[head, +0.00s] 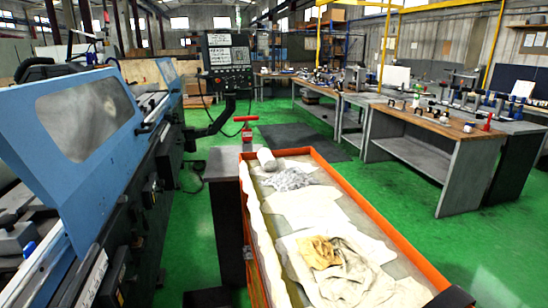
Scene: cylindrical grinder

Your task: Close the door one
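The cylindrical grinder (140,190) runs along the left side of the head view. Its near blue sliding door (55,160) has a cloudy window and stands tilted at the left. A second, smaller blue panel (166,70) with a window shows farther along the machine. Between the two panels, part of the machine's inside and rails (150,105) lie uncovered. No label shows which of them is door one. My gripper is not in view.
An orange-rimmed tray cart (388,238) with cloths stands close in front, right of the grinder. A control panel (228,58) hangs on an arm beyond it. Workbenches (455,150) with tools line the right. Green floor (395,195) between cart and benches is clear.

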